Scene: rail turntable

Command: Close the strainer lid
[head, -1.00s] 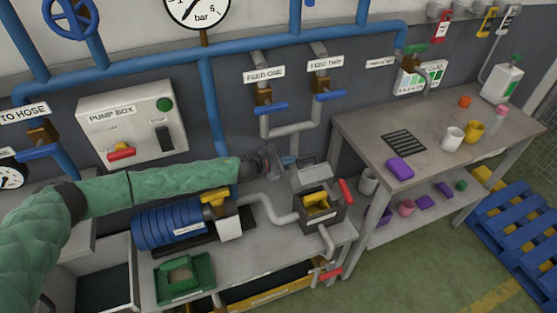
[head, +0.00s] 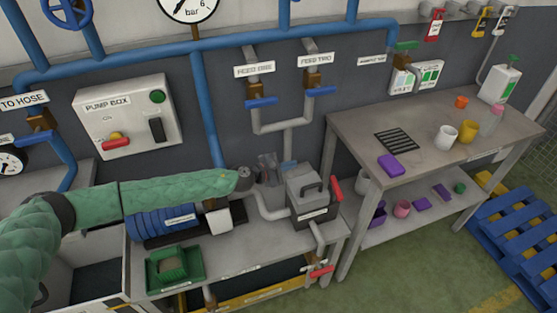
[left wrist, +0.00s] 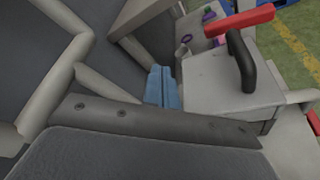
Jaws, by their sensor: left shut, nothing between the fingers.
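The strainer (head: 314,213) is a grey box on the low bench, with a pipe on its left and another in front. Its lid (head: 305,184) lies down over the top and hides the inside; I cannot tell if a small gap is left. The lid (left wrist: 210,82) also shows in the left wrist view, with its dark handle (left wrist: 243,62). My left gripper (head: 288,168) is shut and empty, its blue fingertips (left wrist: 163,87) just behind and left of the lid. Whether they touch it is unclear. My right gripper is not in view.
A red-handled valve lever (head: 335,186) stands at the strainer's right. The blue ribbed pump (head: 165,224) is under my left forearm. A green tray (head: 175,269) sits in front. The table (head: 350,130) with cups stands to the right.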

